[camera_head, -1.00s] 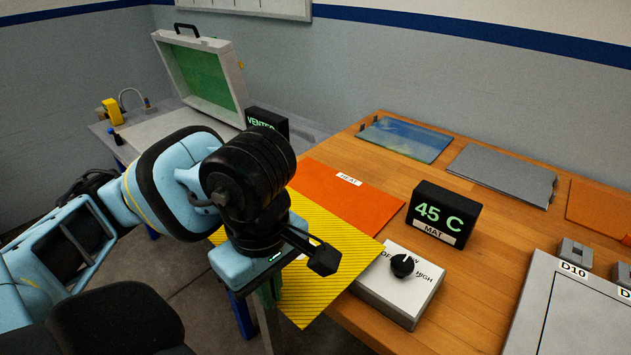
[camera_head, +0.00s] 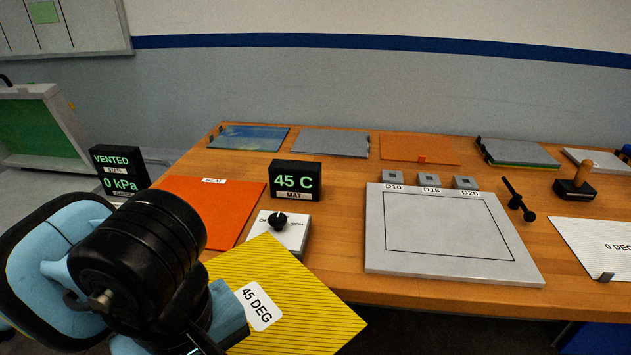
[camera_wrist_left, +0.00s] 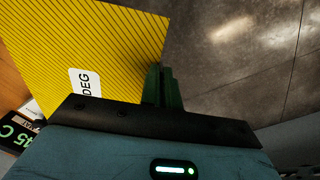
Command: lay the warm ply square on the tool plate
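The ply square (camera_head: 300,310) is yellow with thin dark lines and a white "45 DEG" label. My left gripper (camera_wrist_left: 163,88) is shut on one edge of it, as the left wrist view shows; the ply square also fills the upper left there (camera_wrist_left: 85,45). In the head view it hangs in front of the bench, its upper corner near the knob box. The left fingertips are hidden behind my arm in the head view. The tool plate (camera_head: 378,255) is a flat grey plate with a dark square outline, bare, to the right of the ply. My right gripper is in neither view.
An orange heat mat (camera_head: 235,205), a "45 C" display (camera_head: 295,180) and a knob box (camera_head: 292,238) are left of the plate. Blocks D10 (camera_head: 393,176), D15 (camera_head: 429,179) and D20 (camera_head: 465,182) line its back edge. A white "0 DEG" sheet (camera_head: 590,240) lies right.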

